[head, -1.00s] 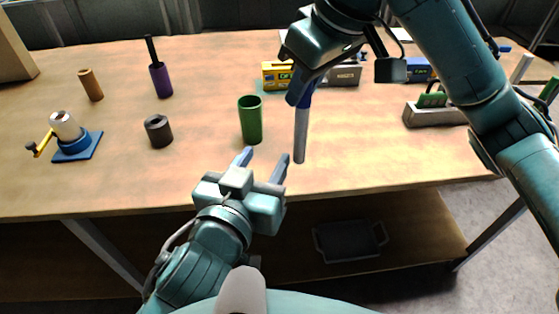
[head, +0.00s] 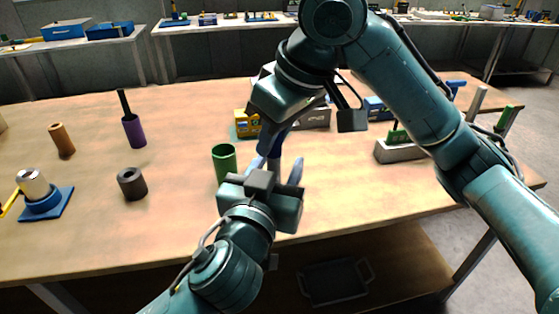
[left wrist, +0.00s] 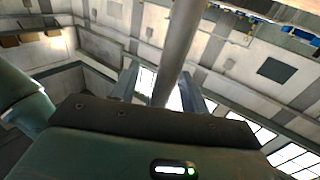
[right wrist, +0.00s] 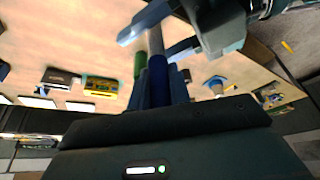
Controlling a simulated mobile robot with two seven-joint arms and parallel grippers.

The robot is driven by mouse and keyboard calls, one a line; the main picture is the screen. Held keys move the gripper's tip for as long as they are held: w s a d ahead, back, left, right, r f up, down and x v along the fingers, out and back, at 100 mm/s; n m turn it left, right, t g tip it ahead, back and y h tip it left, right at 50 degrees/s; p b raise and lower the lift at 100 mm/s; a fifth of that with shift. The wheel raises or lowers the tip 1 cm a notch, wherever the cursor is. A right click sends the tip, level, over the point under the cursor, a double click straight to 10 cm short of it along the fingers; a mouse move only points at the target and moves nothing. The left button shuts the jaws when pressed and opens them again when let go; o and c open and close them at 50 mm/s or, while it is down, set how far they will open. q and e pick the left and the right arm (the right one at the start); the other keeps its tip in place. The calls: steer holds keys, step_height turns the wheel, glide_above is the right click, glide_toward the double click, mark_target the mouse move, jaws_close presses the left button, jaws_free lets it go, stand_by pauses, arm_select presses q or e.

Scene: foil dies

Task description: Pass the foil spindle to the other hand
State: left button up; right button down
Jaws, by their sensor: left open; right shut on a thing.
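The foil spindle is a grey rod with a blue end; its blue end (head: 278,138) points up in the head view. My right gripper (head: 276,130) is shut on this blue end and holds the spindle above the table, roughly upright. My left gripper (head: 276,169) is open below, with a finger on each side of the grey rod. The left wrist view shows the rod (left wrist: 178,50) running between the open fingers; contact cannot be told. In the right wrist view the blue part (right wrist: 157,80) leads up to the rod. The rod's lower end is hidden behind my left gripper.
A green cup (head: 224,162) stands close left of the grippers. A dark ring (head: 131,184), a purple cylinder (head: 134,132), a brown cylinder (head: 62,141) and a blue-based crank stand (head: 45,203) are farther left. A yellow box (head: 246,123) is behind; a grey block (head: 398,151) is right.

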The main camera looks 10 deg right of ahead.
arm_select(q)
steer(key=shift+x, duration=0.8)
steer(key=shift+c, duration=0.3)
steer(key=shift+s, duration=0.1)
jaws_close()
arm_select(e)
steer(key=shift+a, duration=0.1)
steer(key=c, duration=1.2)
jaws_free()
